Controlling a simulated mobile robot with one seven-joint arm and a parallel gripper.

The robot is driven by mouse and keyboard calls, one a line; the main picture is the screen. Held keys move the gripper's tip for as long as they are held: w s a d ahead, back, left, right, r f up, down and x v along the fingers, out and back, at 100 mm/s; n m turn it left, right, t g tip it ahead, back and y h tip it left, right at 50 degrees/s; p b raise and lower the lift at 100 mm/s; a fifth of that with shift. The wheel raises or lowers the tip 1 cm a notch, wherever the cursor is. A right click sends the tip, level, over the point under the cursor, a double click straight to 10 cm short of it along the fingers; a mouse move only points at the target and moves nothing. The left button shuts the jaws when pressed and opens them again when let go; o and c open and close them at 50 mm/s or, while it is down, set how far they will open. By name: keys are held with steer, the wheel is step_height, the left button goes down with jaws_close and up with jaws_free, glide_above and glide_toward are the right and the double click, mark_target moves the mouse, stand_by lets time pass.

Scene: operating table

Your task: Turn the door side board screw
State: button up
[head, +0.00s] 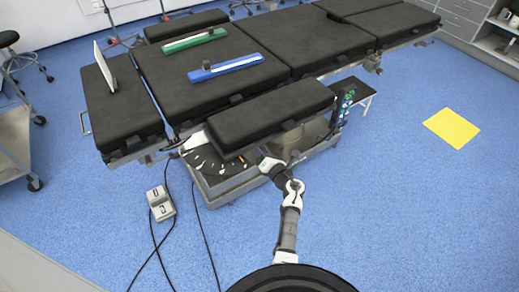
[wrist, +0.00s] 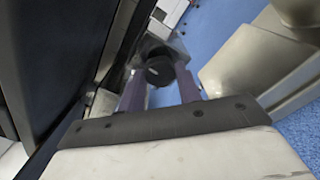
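The operating table (head: 225,70) has a black padded side board (head: 270,112) along its near edge. My gripper (head: 266,158) is low beside this board's near edge, with its tip partly hidden there. In the wrist view a round black screw knob (wrist: 160,70) shows just ahead, between the two purple-grey fingers of my gripper (wrist: 160,76). The fingers stand apart, with a gap visible on each side of the knob. Whether a fingertip touches it cannot be seen clearly. The knob cannot be made out in the head view.
The table's dark pad edge (wrist: 50,60) is close on the left in the wrist view, and a beige base part (wrist: 255,65) is close on the right. A foot pedal (head: 160,204) with cables lies left on the floor. A yellow floor square (head: 452,128) lies right, with clear floor around it.

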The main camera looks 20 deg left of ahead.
steer(key=c, duration=0.4)
steer(key=shift+n+b, duration=0.65)
steer(key=shift+n, duration=0.15)
steer(key=o, duration=1)
steer(key=b+v, duration=0.1)
steer(key=v, duration=1.2)
steer(key=shift+s+d, duration=0.25)
steer(key=shift+d, duration=0.05)
steer(key=shift+r, duration=0.1)
